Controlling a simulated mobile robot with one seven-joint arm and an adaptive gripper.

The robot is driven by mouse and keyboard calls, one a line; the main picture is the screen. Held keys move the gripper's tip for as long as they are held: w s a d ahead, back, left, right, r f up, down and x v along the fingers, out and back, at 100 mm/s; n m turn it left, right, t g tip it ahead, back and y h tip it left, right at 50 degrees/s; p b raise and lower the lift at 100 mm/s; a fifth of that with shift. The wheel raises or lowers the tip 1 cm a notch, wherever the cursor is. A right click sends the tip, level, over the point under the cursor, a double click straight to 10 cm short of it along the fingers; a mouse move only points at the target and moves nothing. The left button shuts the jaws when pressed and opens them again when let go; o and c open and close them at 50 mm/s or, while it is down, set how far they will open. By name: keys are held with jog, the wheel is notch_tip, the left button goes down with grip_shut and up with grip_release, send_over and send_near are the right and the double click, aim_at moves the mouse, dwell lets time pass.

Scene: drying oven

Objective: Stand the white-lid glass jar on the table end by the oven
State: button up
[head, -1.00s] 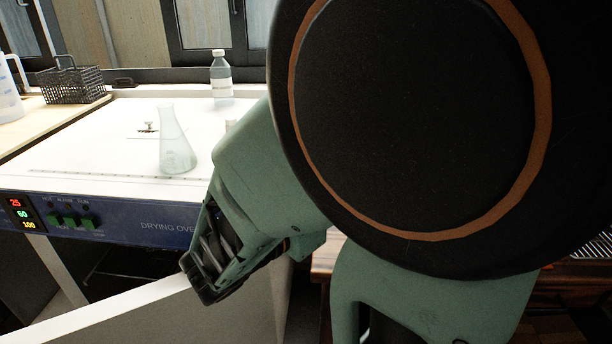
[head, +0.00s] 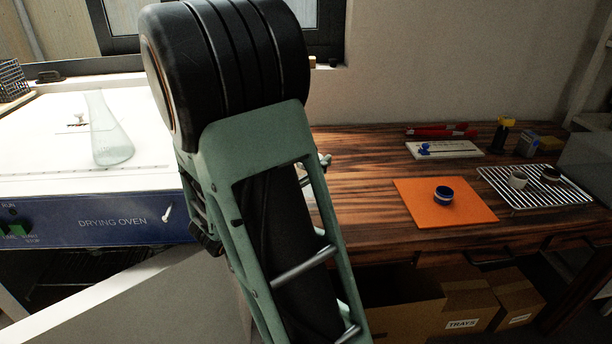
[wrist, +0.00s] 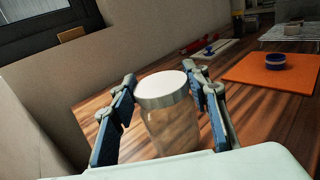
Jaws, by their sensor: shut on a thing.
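The white-lid glass jar (wrist: 168,120) shows upright in the wrist view, with a white top and a silvery rim. My gripper (wrist: 165,90) has one finger on each side of it and is shut on it. Behind and below the jar is the dark wooden table (wrist: 145,78); I cannot tell whether the jar's base touches it. In the head view my arm hides the jar and most of the gripper. The table (head: 360,190) stands right of the drying oven (head: 120,215).
On the oven top stands a conical flask (head: 108,140). The table bears an orange mat (head: 420,205) with a blue jar (head: 443,197), a wire rack (head: 515,190) and a white board (head: 445,150). Its end by the oven looks clear. The oven door (head: 140,300) hangs open below.

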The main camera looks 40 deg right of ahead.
jog(key=shift+w+d+f+b, duration=0.15)
jog(key=shift+f+b, duration=0.35)
jog(key=shift+f, duration=0.45)
jog(key=shift+w+d+f+b, duration=0.1)
jog(key=shift+f+b, duration=0.35)
jog(key=shift+f, duration=0.5)
jog(key=shift+f, duration=0.2)
jog(key=o, duration=1.2)
jog(key=shift+r, duration=0.2)
jog(key=shift+a, duration=0.3)
jog(key=p+v, duration=0.2)
jog(key=v, duration=0.9)
jog(key=shift+s+a, duration=0.15)
jog(key=shift+a, duration=0.05)
